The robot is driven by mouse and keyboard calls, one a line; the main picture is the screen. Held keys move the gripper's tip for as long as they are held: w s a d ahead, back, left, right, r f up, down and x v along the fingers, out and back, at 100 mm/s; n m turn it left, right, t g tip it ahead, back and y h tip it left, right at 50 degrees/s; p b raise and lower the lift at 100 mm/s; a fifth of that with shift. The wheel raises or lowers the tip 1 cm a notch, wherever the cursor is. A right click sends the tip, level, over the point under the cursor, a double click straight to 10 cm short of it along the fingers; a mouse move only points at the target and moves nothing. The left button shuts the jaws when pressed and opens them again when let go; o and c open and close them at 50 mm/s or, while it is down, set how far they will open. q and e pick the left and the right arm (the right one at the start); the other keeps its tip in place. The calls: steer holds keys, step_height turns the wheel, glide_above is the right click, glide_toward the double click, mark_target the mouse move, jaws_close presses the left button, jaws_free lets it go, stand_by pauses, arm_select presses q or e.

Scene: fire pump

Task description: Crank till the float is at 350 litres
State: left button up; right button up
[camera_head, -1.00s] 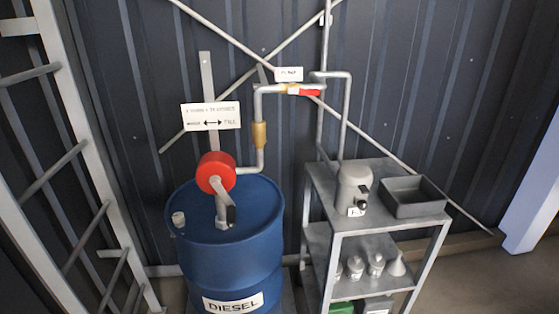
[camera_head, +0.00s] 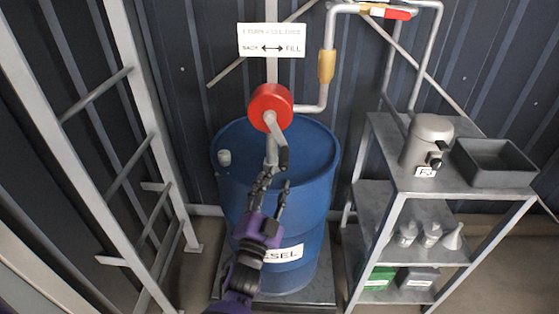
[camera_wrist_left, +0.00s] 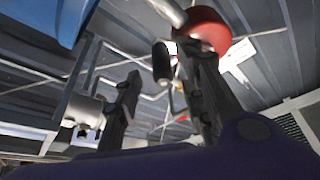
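The red round pump (camera_head: 270,106) stands on the blue diesel drum (camera_head: 232,180). Its grey crank arm (camera_head: 276,131) slants down to a black handle (camera_head: 284,158). My left gripper (camera_head: 277,178) is open just below and in front of the handle, with its fingers pointing up. In the left wrist view the black handle (camera_wrist_left: 161,62) shows in the gap between the spread fingers, apart from them, with the red pump (camera_wrist_left: 205,30) behind the right finger. I cannot make out a float or a litre scale. My right gripper is not in view.
A sign (camera_head: 271,40) with a back/fill arrow hangs above the pump. A pipe with a brass fitting (camera_head: 326,66) runs up to a red valve lever (camera_head: 390,14). A metal shelf (camera_head: 385,125) right of the drum holds a grey canister (camera_head: 428,139) and tray (camera_head: 494,162). A ladder (camera_head: 150,125) stands left.

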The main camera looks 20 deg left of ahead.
mark_target(284, 161)
arm_select(q)
steer(key=shift+w+d+r, duration=0.25)
steer(key=shift+r, duration=0.2)
steer(key=p+x, duration=0.1)
steer(key=x, duration=0.5)
steer(key=shift+w, duration=0.6)
jaws_close()
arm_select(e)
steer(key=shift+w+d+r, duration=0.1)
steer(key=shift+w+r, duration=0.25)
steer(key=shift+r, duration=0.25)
